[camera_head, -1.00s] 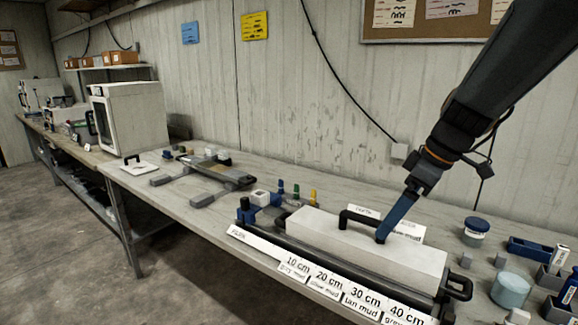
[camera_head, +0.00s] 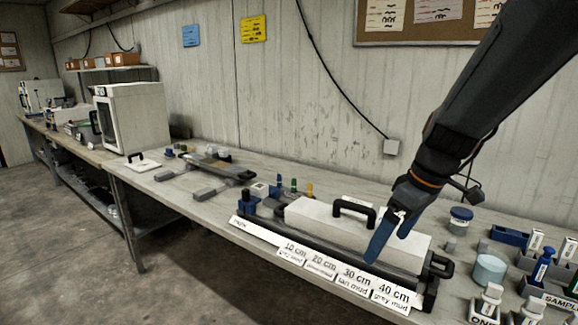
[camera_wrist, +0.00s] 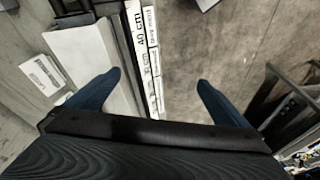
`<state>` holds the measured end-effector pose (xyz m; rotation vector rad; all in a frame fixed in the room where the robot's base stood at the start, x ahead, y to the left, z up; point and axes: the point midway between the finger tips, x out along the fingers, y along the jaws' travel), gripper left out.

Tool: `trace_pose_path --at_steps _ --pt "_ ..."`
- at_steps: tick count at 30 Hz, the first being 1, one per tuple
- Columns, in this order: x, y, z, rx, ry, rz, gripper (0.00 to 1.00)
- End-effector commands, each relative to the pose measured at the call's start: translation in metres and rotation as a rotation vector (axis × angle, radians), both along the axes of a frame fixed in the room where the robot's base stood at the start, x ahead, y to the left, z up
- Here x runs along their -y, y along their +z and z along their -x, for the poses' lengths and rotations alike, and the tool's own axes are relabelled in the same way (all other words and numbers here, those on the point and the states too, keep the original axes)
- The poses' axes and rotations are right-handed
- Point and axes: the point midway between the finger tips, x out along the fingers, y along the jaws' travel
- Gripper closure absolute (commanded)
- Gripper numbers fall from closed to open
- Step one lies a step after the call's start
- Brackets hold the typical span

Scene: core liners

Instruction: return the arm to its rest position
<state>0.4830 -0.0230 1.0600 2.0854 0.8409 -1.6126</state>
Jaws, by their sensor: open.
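My arm comes in from the upper right in the head view. My gripper (camera_head: 388,238) has blue fingers, is open and holds nothing. It hangs over the right part of the long white box-shaped cover (camera_head: 310,222), right of its black handle (camera_head: 354,208). In the wrist view the two blue fingers (camera_wrist: 152,92) are spread wide. The white cover (camera_wrist: 85,55) and the depth labels lie under and beside the left finger, and the floor shows between the fingers. Whether the fingers touch the cover cannot be told.
A label strip (camera_head: 355,280) runs along the bench's front edge. At right stand a teal cylinder (camera_head: 489,268), a blue-lidded jar (camera_head: 461,220) and several small bottles. A white cabinet (camera_head: 132,117) stands at the far left. The air above the bench is free.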

Motion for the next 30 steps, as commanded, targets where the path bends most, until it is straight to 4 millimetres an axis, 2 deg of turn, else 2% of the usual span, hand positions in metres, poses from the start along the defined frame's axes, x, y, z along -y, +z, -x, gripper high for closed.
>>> trace_pose_path --at_steps 5,12,18,23,30 --pt "-0.006 -0.025 0.023 -0.063 -0.139 0.032 0.0" --pt "-0.018 -0.07 0.073 -0.141 -0.435 0.1 0.0" --pt "-0.024 -0.094 0.104 -0.159 -0.631 0.129 0.0" --pt "-0.024 -0.101 0.113 -0.16 -0.696 0.132 0.0" --pt "-0.024 -0.101 0.114 -0.16 -0.698 0.133 0.0"
